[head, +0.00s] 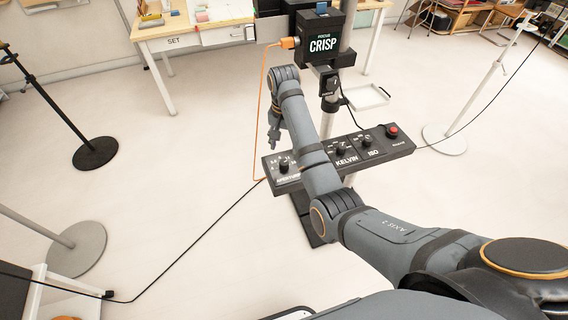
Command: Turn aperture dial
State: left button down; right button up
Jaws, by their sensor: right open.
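The aperture dial (284,166) is a small black knob with white markings at the left end of a dark control panel (268,171). Other knobs sit by the KELVIN (340,151) and ISO (367,141) labels. My right arm reaches in from the lower right and crosses in front of the panel, hiding part of it between the aperture and KELVIN sections. My right gripper (274,143) hangs pointing down, open and empty, just above and left of the dial in the picture, apart from it. My left gripper is not in view.
A red button (392,131) is at the panel's right end. A black CRISP box (322,42) on a pole stands behind, with an orange cable (261,110) running down to the left. Stands with round bases (95,153) flank open floor.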

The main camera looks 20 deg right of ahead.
aim_at(284, 162)
notch_tip(284, 162, down, 6)
jog(key=b, duration=0.4)
jog(key=shift+f, duration=0.2)
jog(key=shift+f+p, duration=0.25)
jog(key=shift+p, duration=0.2)
jog(key=shift+f, duration=0.45)
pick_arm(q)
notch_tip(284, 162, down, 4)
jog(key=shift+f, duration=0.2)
pick_arm(e)
jog(key=shift+c, duration=0.3)
